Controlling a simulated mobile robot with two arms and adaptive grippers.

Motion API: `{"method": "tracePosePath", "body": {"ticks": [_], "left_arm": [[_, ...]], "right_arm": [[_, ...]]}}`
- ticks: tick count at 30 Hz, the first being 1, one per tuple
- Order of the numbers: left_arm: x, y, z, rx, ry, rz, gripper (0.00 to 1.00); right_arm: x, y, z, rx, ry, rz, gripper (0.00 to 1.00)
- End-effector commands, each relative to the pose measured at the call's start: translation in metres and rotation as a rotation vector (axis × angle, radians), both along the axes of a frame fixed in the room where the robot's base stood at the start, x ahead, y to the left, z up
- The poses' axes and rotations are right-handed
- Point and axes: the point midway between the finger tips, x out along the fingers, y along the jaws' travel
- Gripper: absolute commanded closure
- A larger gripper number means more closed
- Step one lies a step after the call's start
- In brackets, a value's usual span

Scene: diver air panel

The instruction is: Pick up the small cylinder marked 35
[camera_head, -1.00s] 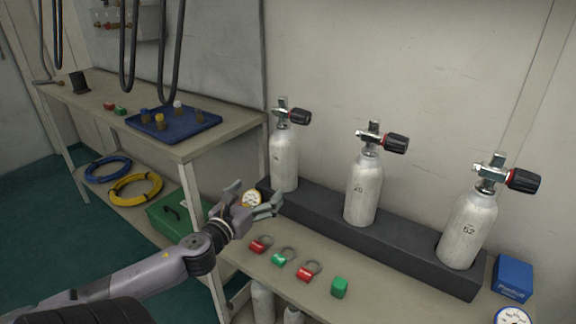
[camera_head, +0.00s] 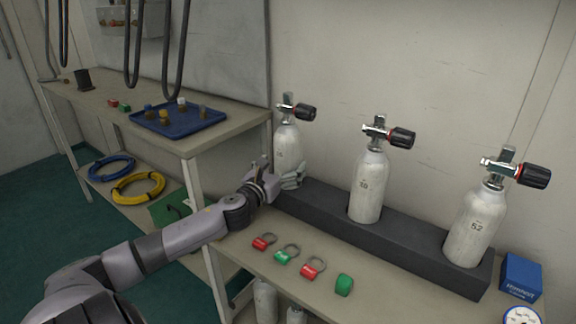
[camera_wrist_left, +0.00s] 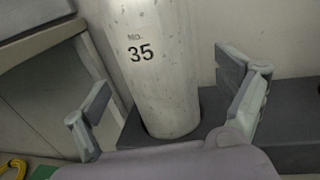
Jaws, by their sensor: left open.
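The small white cylinder marked 35 (camera_wrist_left: 158,75) stands upright in the dark rack (camera_wrist_left: 290,130) in the left wrist view. In the head view this cylinder (camera_head: 287,145) is the leftmost of the three in the rack, with a black-knobbed valve on top. My left gripper (camera_head: 276,178) is at its lower front, partly covering its base. In the left wrist view the open fingers of the left gripper (camera_wrist_left: 172,100) stand one on each side of the cylinder, with gaps between; I cannot tell if any part touches. My right gripper is not in view.
Two more cylinders, the middle one (camera_head: 368,185) and the one marked 52 (camera_head: 475,225), stand to the right in the rack. Red and green ringed tags, one red tag (camera_head: 312,270), lie in front. A blue box (camera_head: 521,277) is at right. A blue tray (camera_head: 180,122) sits on the left bench.

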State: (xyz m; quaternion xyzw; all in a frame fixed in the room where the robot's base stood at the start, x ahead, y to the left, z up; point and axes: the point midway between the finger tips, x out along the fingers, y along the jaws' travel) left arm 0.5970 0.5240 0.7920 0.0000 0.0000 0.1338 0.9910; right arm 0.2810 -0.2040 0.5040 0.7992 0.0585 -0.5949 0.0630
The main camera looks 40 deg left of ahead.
Motion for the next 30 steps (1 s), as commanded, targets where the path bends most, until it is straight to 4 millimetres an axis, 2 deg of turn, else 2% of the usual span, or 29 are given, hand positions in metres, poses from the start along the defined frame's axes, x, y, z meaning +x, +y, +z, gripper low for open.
{"method": "tracePosePath", "body": {"ticks": [4,9,20,30], "left_arm": [[0.019,0.008,0.001,-0.001,-0.005,0.001,0.09],[0.034,0.012,0.001,0.0,-0.003,0.0,0.09],[0.038,0.013,0.0,0.0,0.0,-0.001,0.1],[0.038,0.013,0.0,0.0,0.0,0.0,0.32]], "right_arm": [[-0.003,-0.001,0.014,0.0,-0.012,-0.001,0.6],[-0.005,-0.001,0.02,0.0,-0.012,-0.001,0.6],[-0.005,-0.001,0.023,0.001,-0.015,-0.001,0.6],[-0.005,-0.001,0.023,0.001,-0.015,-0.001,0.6]]}}
